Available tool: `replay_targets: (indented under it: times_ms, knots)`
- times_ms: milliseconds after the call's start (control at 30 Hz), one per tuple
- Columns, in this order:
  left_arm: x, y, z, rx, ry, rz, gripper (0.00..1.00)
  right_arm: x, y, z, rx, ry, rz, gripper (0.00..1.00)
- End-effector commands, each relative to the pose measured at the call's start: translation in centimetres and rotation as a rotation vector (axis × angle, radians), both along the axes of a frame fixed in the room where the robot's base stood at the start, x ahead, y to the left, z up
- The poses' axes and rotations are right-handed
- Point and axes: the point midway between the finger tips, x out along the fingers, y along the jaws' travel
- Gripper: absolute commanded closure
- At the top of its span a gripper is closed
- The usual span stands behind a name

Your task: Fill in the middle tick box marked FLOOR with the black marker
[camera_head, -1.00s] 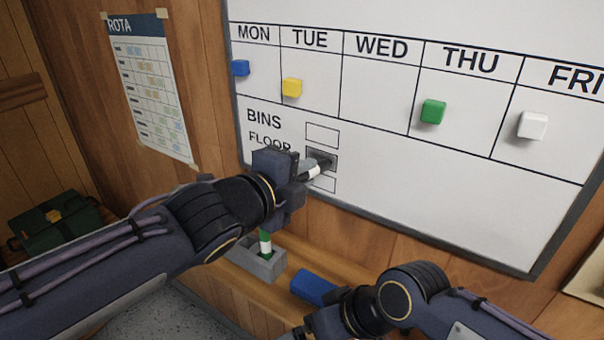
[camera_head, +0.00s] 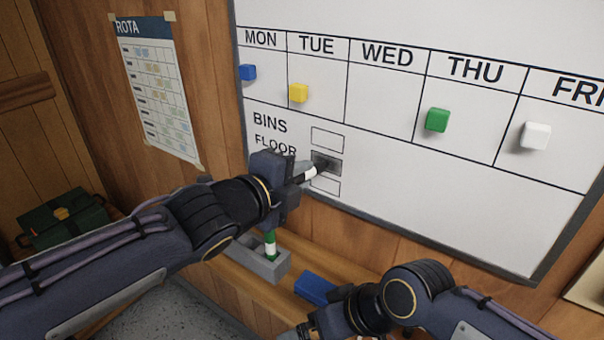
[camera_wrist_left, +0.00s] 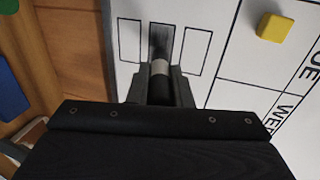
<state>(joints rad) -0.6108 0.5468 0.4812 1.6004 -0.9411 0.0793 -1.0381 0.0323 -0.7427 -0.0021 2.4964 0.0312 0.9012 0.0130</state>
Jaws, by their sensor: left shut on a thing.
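My left gripper (camera_head: 297,180) is shut on the black marker (camera_head: 309,174), which has a white band and a dark tip end. The marker points at the middle tick box (camera_head: 334,166), beside the FLOOR label (camera_head: 275,146). That box shows dark grey fill, darker near the tip; I cannot tell whether the tip touches the board. In the left wrist view the marker (camera_wrist_left: 160,68) lies between the fingers, over the dark middle box (camera_wrist_left: 161,38). The boxes above (camera_head: 327,139) and below (camera_head: 326,186) are blank inside. My right gripper (camera_head: 308,332) is partly cut off at the bottom edge.
The whiteboard (camera_head: 440,190) carries blue, yellow, green and white magnets. Below it, a grey holder (camera_head: 263,266) with a green-and-white marker (camera_head: 270,245) and a blue block (camera_head: 315,288) sit on a wooden ledge. A green case (camera_head: 65,220) stands at left.

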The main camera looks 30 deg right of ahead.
Motion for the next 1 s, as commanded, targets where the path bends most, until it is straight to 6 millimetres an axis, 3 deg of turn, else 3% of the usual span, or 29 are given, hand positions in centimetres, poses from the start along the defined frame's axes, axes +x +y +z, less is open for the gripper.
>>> replay_targets:
  times_ms: [1000]
  knots:
    - [1.5,0.6,0.1,-0.001,0.002,0.000,1.00,0.0,0.0,1.7,0.000,0.000,0.000,0.00]
